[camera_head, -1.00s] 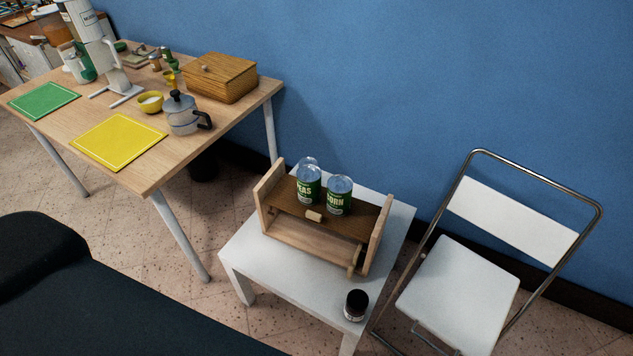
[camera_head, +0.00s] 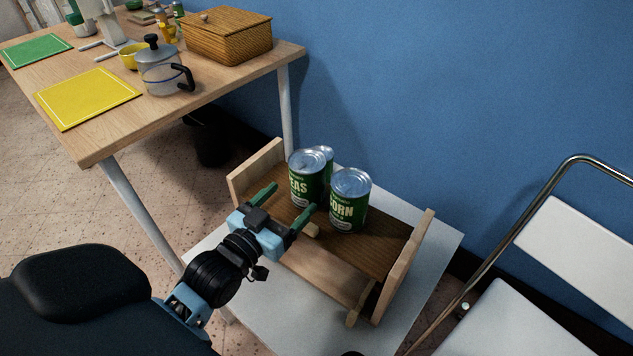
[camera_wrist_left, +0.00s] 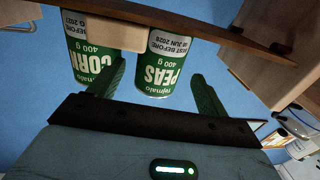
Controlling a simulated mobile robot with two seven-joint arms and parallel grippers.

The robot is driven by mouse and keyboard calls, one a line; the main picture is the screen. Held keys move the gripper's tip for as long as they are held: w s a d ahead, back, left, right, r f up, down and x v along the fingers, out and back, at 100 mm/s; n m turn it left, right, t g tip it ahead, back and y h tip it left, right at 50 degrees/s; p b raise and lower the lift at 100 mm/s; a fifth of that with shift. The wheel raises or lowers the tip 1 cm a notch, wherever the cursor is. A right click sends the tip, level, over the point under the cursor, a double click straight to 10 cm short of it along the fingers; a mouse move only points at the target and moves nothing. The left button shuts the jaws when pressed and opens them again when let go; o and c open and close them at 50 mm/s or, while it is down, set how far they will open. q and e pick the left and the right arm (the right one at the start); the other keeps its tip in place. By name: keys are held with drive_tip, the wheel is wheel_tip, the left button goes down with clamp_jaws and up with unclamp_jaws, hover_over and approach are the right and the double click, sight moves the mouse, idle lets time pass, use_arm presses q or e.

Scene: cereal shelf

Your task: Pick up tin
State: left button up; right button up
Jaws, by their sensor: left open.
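A green PEAS tin (camera_head: 306,188) stands upright on the brown board of a small wooden shelf (camera_head: 385,248). A green CORN tin (camera_head: 349,205) stands to its right, and a third tin (camera_head: 328,153) is mostly hidden behind them. My left gripper (camera_head: 291,200) is open and empty, just in front of the PEAS tin. In the left wrist view, which is upside down, the PEAS tin (camera_wrist_left: 160,68) shows between the open fingers (camera_wrist_left: 158,85). The CORN tin (camera_wrist_left: 88,50) is left of it, partly behind one finger. Contact cannot be told. My right gripper is not in view.
The wooden shelf stands on a white table (camera_head: 435,235), with a raised end panel on each side and a knob at the board's front. A white folding chair (camera_head: 575,240) is at the right. A wooden table (camera_head: 200,95) with a pot and box is behind left.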

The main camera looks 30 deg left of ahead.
sight(297, 191)
use_arm(q)
drive_tip(key=shift+w+r, duration=0.15)
drive_tip(key=shift+w, duration=1.15)
drive_tip(key=shift+w+b, duration=0.8)
drive_tip(key=shift+w, duration=1.85)
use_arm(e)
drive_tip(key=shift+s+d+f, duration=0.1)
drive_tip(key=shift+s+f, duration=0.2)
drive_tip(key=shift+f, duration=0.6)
use_arm(q)
drive_tip(key=c, duration=1)
drive_tip(key=shift+c, duration=0.4)
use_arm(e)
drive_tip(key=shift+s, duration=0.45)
